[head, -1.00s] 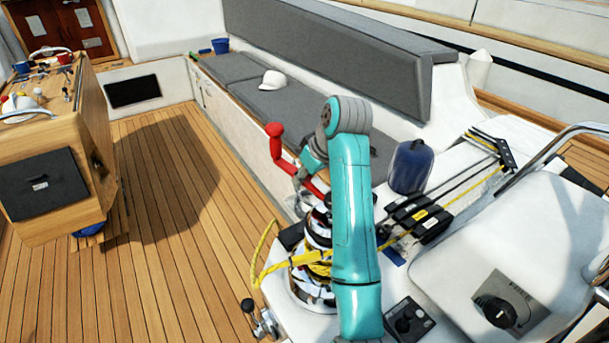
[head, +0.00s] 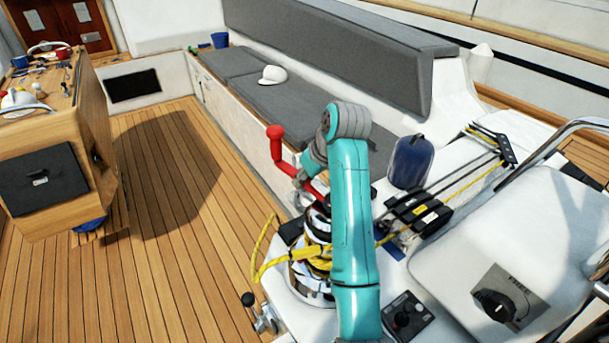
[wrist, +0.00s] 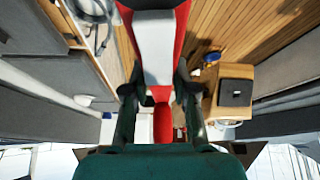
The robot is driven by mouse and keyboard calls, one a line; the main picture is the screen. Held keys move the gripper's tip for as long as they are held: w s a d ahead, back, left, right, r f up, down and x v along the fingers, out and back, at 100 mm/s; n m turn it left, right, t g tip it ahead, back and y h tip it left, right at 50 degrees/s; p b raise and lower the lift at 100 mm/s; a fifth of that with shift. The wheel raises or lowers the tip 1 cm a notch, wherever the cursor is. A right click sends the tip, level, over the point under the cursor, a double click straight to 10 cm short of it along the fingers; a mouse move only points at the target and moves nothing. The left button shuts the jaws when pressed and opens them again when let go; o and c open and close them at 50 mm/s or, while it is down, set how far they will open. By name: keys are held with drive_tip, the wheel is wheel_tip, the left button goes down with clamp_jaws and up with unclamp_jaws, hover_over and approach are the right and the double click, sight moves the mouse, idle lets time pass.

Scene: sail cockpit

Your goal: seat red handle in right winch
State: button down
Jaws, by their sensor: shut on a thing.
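The red handle (head: 277,152) shows in the head view above and slightly left of the winch, its grip standing up and its arm slanting down right. My gripper (head: 301,181) is shut on the handle's arm. In the wrist view my gripper (wrist: 157,82) has a finger on each side of the red handle (wrist: 179,25), which carries a pale grey stripe. The winch (head: 312,290) is a silver drum wrapped in yellow rope, partly behind my teal arm. The handle's lower end is close to the winch top. I cannot tell whether it is in the socket.
Rope clutches (head: 420,212) and a blue bottle-shaped thing (head: 410,162) stand right of my arm. A small lever (head: 259,312) is left of the winch base. A grey bench with a white cap (head: 272,76) lies behind.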

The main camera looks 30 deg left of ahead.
drive_tip(key=shift+f, duration=0.5)
idle(0.8)
drive_tip(key=shift+c, duration=1.8)
unclamp_jaws()
drive_tip(key=shift+f, duration=0.1)
drive_tip(key=shift+r, duration=4.55)
drive_tip(key=shift+s, duration=0.1)
